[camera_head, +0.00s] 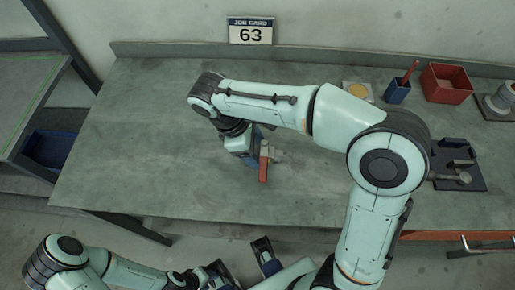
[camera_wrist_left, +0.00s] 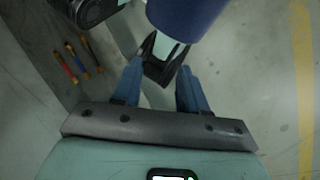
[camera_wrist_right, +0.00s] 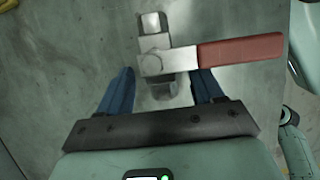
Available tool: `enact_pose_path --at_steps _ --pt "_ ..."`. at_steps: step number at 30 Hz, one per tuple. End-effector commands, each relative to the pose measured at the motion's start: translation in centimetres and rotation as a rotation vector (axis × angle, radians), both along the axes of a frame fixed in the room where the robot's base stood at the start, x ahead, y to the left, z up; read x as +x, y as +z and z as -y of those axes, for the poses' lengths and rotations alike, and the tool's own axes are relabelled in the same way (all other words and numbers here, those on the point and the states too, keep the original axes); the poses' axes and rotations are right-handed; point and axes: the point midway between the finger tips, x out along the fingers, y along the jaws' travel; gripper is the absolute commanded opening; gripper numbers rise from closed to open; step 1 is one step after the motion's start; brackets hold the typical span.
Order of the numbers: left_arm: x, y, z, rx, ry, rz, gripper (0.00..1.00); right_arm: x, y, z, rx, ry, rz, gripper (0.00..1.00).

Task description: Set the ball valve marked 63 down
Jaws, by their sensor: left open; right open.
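A steel ball valve (camera_wrist_right: 157,62) with a red lever handle (camera_wrist_right: 240,50) is in the right wrist view, over the grey workbench. In the head view its red handle (camera_head: 263,168) shows just right of my right gripper (camera_head: 253,157). My right gripper (camera_wrist_right: 161,90) is open, with its blue fingers on either side of the valve's lower end and gaps visible. I see no 63 on the valve; its underside is hidden. My left gripper (camera_wrist_left: 155,78) is open and empty, low in front of the bench. A card reading "JOB CARD 63" (camera_head: 250,31) stands at the back.
The workbench (camera_head: 130,130) is clear on its left. At its right are a blue cup (camera_head: 397,91) with a red tool, a red bin (camera_head: 446,84), a yellow-topped item (camera_head: 358,91), a dark fixture (camera_head: 457,166) and a round metal part (camera_head: 503,98). Tools (camera_wrist_left: 78,62) show in the left wrist view.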

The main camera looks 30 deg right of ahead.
Motion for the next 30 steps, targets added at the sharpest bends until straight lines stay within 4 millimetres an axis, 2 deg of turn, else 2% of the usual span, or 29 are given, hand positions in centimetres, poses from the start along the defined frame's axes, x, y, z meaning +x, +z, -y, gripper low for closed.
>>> enact_pose_path --at_steps 3,9,15,20,30 --pt "-0.2 0.7 0.0 -0.001 -0.002 -0.009 0.43 0.6 2.7 -1.0 0.003 0.003 0.004 0.66" --pt "-0.5 1.7 0.0 -0.004 -0.005 -0.024 0.43 1.4 6.7 -2.4 0.003 0.003 0.003 0.66" --pt "-0.5 2.4 0.0 -0.004 -0.006 -0.027 0.43 1.9 9.1 -3.3 0.002 0.002 0.001 0.66" --pt "-0.4 2.5 0.0 -0.004 -0.006 -0.026 0.43 2.1 9.7 -3.5 0.001 0.001 0.0 0.66" --pt "-0.4 2.5 0.0 -0.004 -0.006 -0.026 0.43 2.1 9.7 -3.5 0.001 0.001 0.0 0.66"
